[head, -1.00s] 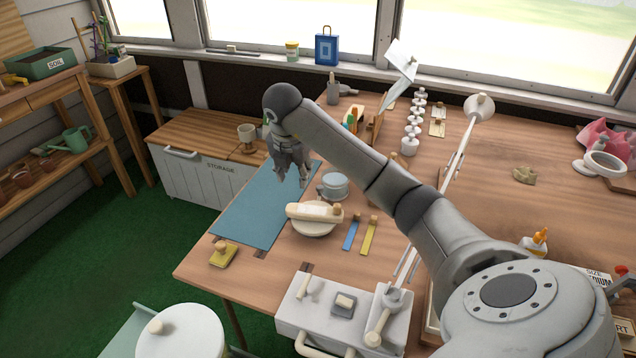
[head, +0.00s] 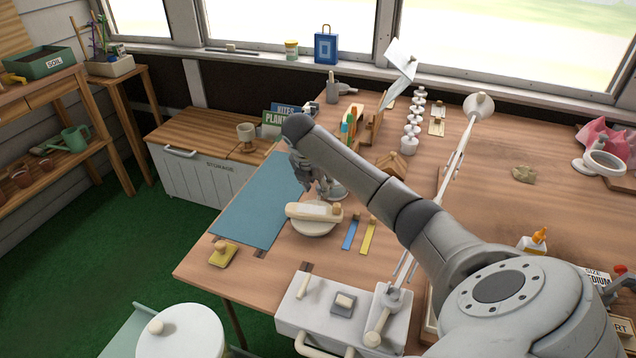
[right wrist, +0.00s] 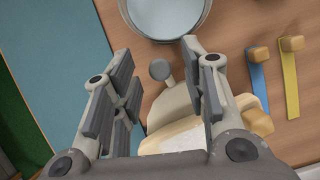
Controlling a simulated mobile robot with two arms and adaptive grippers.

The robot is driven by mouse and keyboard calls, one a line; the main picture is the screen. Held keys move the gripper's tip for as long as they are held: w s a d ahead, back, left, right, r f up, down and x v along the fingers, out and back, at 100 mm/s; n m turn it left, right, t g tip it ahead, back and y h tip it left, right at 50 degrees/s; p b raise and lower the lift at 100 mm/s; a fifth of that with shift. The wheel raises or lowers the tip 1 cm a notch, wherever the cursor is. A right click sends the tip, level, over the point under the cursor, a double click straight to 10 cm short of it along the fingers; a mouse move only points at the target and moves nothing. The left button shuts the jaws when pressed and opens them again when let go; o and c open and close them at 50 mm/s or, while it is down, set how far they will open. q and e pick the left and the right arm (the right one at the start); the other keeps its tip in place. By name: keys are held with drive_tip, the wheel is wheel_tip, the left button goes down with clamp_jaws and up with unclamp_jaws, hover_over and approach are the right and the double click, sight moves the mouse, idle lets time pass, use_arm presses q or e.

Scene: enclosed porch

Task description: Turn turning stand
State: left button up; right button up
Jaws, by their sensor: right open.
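The turning stand is a small round piece with a pale blue top and grey rim. In the head view my right gripper (head: 322,186) hides most of it. In the right wrist view the stand (right wrist: 168,14) shows at the top edge, just beyond the fingertips. My right gripper (right wrist: 158,65) is open, its fingers pointing toward the stand. A small grey round knob (right wrist: 160,69) lies between the fingers in that view; I cannot tell whether they touch it. My left gripper is not in view.
A blue mat (head: 253,208) lies left, mostly bare. A lamp (head: 455,165) stands to the right.

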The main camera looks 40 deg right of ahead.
clamp_jaws()
idle(0.3)
idle(0.3)
